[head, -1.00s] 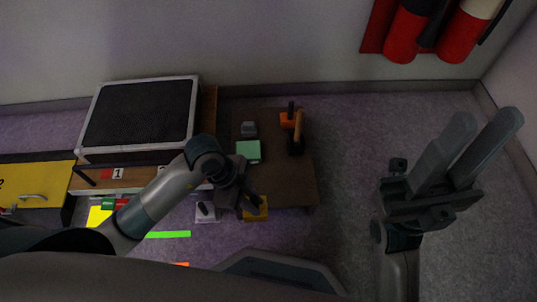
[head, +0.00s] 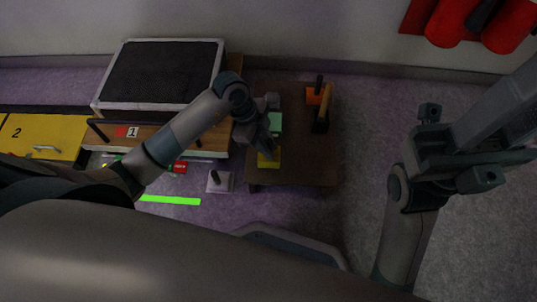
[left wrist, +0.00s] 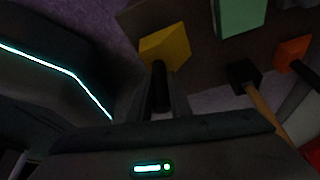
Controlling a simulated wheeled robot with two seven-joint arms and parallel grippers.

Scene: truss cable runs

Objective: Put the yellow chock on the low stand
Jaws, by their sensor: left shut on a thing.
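The yellow chock (head: 268,158) is at the fingertips of my left gripper (head: 271,143), which is shut on it. In the head view it shows over the front left part of the low brown stand (head: 305,165); whether it touches the top I cannot tell. In the left wrist view the yellow chock (left wrist: 168,46) sits just beyond the dark fingers, with the brown surface behind it. My right gripper (head: 515,125) is open and empty at the right, away from the stand.
A green block (head: 275,122), an orange piece (head: 313,97) and a wooden-handled hammer (head: 323,108) are on the stand. A dark-topped box (head: 160,78) and a yellow panel (head: 45,135) are at left. A small grey plate (head: 220,182) lies on the floor. The stand's front right is clear.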

